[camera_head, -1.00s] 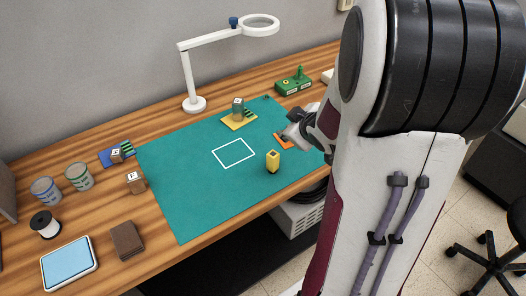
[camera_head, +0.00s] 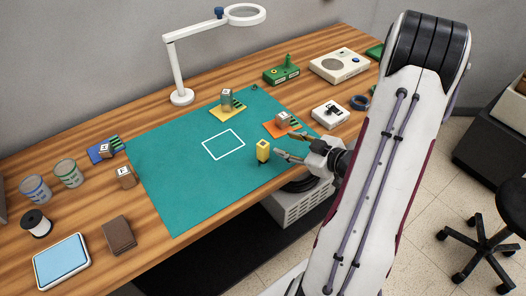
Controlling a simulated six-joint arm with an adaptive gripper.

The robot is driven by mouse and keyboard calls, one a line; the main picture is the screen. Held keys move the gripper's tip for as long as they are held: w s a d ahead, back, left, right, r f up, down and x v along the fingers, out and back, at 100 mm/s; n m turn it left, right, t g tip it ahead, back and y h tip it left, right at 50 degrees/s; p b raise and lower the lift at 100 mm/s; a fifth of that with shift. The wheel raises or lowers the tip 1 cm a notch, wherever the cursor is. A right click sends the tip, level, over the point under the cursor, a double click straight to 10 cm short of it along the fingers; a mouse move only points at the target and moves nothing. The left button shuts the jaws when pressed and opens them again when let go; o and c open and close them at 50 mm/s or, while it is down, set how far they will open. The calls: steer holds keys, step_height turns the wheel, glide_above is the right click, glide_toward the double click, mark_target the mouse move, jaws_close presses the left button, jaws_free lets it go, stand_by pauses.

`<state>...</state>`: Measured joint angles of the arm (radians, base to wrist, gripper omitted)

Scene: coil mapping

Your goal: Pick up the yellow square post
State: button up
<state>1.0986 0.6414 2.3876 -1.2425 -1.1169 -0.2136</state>
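The yellow square post (camera_head: 263,151) stands upright on the green mat (camera_head: 190,200), near its front right edge, just right of the white square outline (camera_head: 223,145). It has a dark base and a small mark on its top. My gripper (camera_head: 284,143) is to the right of the post, low over the mat, with its fingers spread and pointing left towards it. Nothing shows between the fingers. The nearer fingertip is close to the post, with a small gap visible. The exact height of the fingers above the mat is hard to tell.
An orange plate with a brown block (camera_head: 282,119) is just behind my gripper. A yellow plate holds a grey block (camera_head: 227,99) further back. A lamp (camera_head: 181,97) stands behind the mat. Cups, a spool and a blue-topped tray (camera_head: 62,262) are at left. The mat's left half is clear.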

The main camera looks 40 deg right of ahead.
mark_target(267, 152)
steer(key=shift+s+a+f+t+y, duration=0.4)
steer(key=shift+s+a, duration=0.05)
steer(key=shift+s, duration=0.05)
steer(key=shift+s+a+f+m+t+y, duration=0.1)
steer(key=shift+s+a+m+t+y, duration=0.15)
steer(key=shift+a, duration=0.25)
steer(key=shift+s+a+f+m+t+y, duration=0.15)
steer(key=shift+s+a+t+y, duration=0.15)
steer(key=shift+a, duration=0.2)
steer(key=shift+s+a+r+m+t+y, duration=0.1)
steer(key=shift+s+a+m+t+y, duration=0.25)
steer(key=shift+a+t, duration=0.3)
steer(key=shift+s+a+r+m+t+y, duration=0.25)
steer(key=shift+s+a+t+y, duration=0.05)
steer(key=shift+s+a+t, duration=0.25)
steer(key=shift+x, duration=1.3)
steer(key=shift+w, duration=0.15)
